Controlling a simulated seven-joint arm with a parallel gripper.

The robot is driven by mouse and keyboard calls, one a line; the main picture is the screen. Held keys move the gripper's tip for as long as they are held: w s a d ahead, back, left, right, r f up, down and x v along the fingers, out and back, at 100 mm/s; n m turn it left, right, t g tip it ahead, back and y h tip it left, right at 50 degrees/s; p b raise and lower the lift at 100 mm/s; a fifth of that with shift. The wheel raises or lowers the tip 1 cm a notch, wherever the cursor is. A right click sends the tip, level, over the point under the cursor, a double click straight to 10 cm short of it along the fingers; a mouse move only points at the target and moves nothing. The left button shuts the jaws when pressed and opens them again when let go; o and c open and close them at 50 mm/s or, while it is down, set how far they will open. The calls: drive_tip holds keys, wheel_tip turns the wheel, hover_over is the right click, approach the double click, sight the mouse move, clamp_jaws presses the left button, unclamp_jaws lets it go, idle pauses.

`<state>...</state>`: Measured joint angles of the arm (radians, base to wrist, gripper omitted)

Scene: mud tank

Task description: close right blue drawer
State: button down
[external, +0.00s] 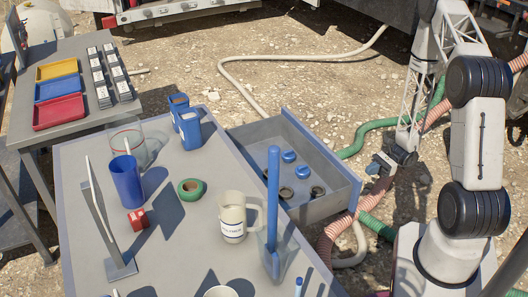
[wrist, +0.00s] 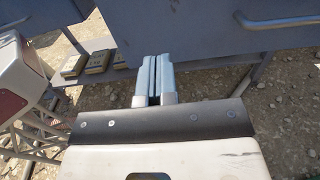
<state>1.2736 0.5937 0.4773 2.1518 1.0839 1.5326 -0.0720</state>
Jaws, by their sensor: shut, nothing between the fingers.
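The right drawer (external: 257,133) is pulled out from the right side of the grey, blue-edged table in the external view. Its front panel (external: 325,147) has a blue top edge and faces my arm. Two small blue items (external: 281,162) and several dark rings (external: 302,171) lie inside. My gripper (external: 375,166) is just right of the drawer front, low beside it; I cannot tell whether it touches. In the wrist view my gripper's two pale fingers (wrist: 153,77) are together and empty, pointing toward a grey panel (wrist: 200,32) with a bar handle (wrist: 278,20).
The table (external: 100,215) holds a white mug (external: 232,216), a tall clear container (external: 285,250) with a blue tube, green tape (external: 190,187) and a blue cup (external: 127,182). Green and pink hoses (external: 372,133) lie on the gravel near my arm. Gravel beyond the drawer is fairly open.

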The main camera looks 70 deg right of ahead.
sight(351, 178)
drive_tip(key=x, duration=0.9)
drive_tip(key=shift+w+a, duration=0.2)
drive_tip(key=shift+a, duration=0.05)
drive_tip(key=shift+w, duration=0.1)
idle(0.4)
drive_tip(key=x, duration=3.2)
drive_tip(key=shift+a+f, duration=0.15)
drive_tip(key=shift+f, duration=0.05)
drive_tip(key=shift+w+a, duration=0.35)
drive_tip(key=shift+w, duration=0.1)
drive_tip(key=shift+w, duration=0.15)
drive_tip(key=shift+d+r, duration=0.1)
drive_tip(key=shift+v, duration=7.3)
drive_tip(key=shift+r, duration=0.1)
